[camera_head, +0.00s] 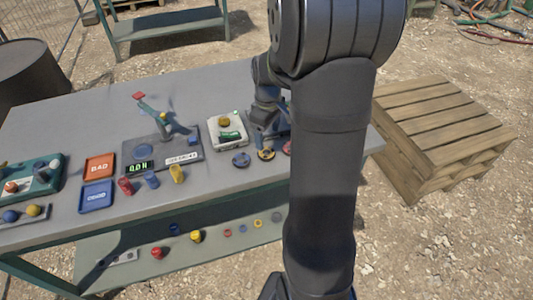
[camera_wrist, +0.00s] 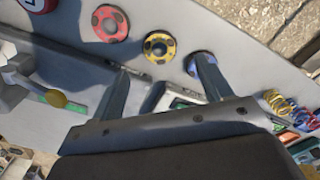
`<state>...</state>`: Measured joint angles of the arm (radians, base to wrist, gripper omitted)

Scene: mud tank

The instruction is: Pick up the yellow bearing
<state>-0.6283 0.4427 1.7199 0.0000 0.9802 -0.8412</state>
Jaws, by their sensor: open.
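The yellow bearing (camera_head: 266,154) lies flat on the bench top near its front edge, between a blue bearing (camera_head: 241,159) and a red bearing (camera_head: 287,147). In the wrist view the yellow bearing (camera_wrist: 159,46) is a yellow disc with dark spots, just beyond the gap between my fingertips. My gripper (camera_wrist: 160,78) is open and empty. One finger overlaps the blue bearing (camera_wrist: 203,55) in that view; whether they touch cannot be told. The red bearing (camera_wrist: 110,24) is clear of the fingers. In the head view my gripper (camera_head: 262,138) is just behind the bearings, partly hidden by my arm.
A white box with a yellow knob (camera_head: 225,131) stands left of my gripper. Farther left are a scale-like device (camera_head: 160,150), red, blue and yellow pegs, an orange BAD tray (camera_head: 99,168) and a blue tray (camera_head: 96,196). A wooden pallet stack (camera_head: 440,140) stands right of the bench.

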